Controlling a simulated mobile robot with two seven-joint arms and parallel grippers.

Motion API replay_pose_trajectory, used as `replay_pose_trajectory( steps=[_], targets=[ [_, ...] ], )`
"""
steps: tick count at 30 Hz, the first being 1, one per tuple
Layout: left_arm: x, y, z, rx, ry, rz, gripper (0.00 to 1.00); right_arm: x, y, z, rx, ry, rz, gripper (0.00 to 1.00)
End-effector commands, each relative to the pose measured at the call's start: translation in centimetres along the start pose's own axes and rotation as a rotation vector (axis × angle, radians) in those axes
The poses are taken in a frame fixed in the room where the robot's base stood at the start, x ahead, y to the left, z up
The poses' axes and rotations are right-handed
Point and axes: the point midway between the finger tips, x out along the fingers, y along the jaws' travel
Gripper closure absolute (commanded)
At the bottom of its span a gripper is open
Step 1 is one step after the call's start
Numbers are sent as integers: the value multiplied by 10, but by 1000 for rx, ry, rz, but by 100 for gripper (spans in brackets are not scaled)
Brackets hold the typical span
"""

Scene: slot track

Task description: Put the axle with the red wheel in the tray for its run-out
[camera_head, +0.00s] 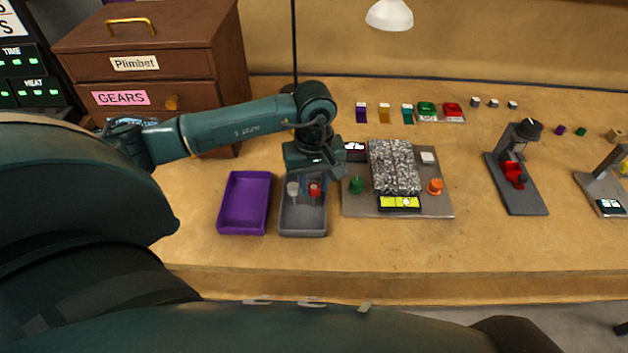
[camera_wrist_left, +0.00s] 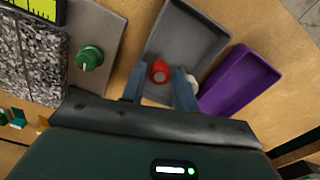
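The red wheel (camera_head: 314,188) shows in the grey tray (camera_head: 302,228), below my left gripper (camera_head: 316,172). Its axle is hard to make out. In the left wrist view the red wheel (camera_wrist_left: 159,72) shows between the fingertips of my left gripper (camera_wrist_left: 160,85), with gaps at the sides; the fingers are apart. A pale grey wheel (camera_head: 293,188) is beside it in the same tray, partly hidden by a finger in the wrist view. An empty purple tray (camera_head: 246,228) stands just left of the grey tray in the head view. My right gripper is not in view.
A device with a speckled block (camera_head: 395,166), green knob (camera_head: 356,185) and orange knob (camera_head: 435,186) stands right of the trays. A dark stand (camera_head: 520,185) with a red part is farther right. A brown drawer cabinet (camera_head: 160,60) stands back left. The table front is clear.

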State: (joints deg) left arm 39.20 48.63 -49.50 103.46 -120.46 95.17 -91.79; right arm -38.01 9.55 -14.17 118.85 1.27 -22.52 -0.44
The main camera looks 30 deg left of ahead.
Motion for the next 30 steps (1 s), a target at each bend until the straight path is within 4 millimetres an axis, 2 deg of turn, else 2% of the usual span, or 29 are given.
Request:
replay_pose_trajectory(
  steps=[12, 16, 21, 30],
  targets=[
    [-84, 1, -1, 0, 5, 6, 70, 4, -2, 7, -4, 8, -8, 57],
    [-104, 1, -1, 1, 4, 5, 70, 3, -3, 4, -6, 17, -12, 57],
    [-118, 1, 0, -1, 2, 3, 70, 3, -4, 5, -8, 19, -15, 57],
    [-120, 0, 0, 0, 1, 2, 70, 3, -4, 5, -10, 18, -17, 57]
  ],
)
